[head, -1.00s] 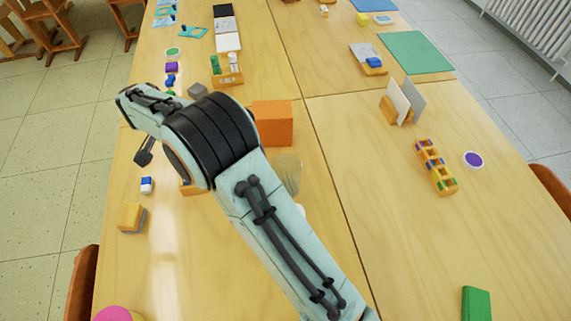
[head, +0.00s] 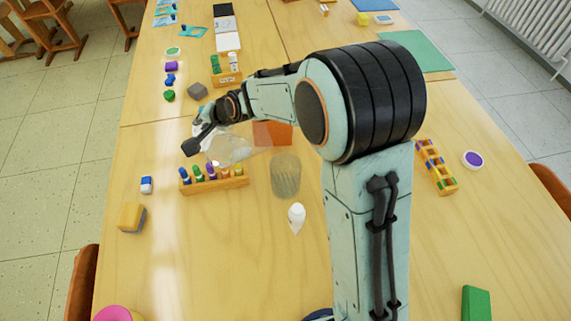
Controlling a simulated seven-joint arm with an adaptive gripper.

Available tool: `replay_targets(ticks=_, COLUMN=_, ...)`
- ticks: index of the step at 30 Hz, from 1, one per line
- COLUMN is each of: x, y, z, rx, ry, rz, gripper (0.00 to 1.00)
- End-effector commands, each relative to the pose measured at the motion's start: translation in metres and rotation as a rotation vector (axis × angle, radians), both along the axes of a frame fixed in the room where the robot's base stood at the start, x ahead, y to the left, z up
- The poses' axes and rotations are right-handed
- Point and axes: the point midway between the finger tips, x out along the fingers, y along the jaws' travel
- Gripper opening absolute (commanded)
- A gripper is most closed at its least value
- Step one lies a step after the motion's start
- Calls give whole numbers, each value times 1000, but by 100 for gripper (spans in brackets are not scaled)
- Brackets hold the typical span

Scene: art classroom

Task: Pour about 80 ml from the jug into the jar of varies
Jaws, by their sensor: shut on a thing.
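My gripper (head: 203,138) is shut on a clear, see-through jug (head: 232,149). The jug is held above the table, behind the marker rack in the picture, and looks tilted with its wider part toward the right. Its contents and exact tilt are hard to make out. A clear ribbed glass jar (head: 286,177) stands upright on the table to the right of the jug, apart from it. I cannot make out any liquid in the jar.
A wooden rack (head: 232,183) of coloured markers stands left of the jar, below the jug in the picture. A white bottle-like object (head: 296,217) is in front of the jar. An orange box (head: 272,134) stands behind, partly hidden.

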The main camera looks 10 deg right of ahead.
Motion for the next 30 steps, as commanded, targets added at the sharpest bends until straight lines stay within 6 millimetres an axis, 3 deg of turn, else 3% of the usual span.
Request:
replay_targets(ticks=9, x=-3, y=-9, z=6, rx=141, ry=-48, rz=-2, gripper=0)
replay_targets(ticks=30, x=-6, y=-19, z=9, rx=258, ry=-84, rz=-2, gripper=0)
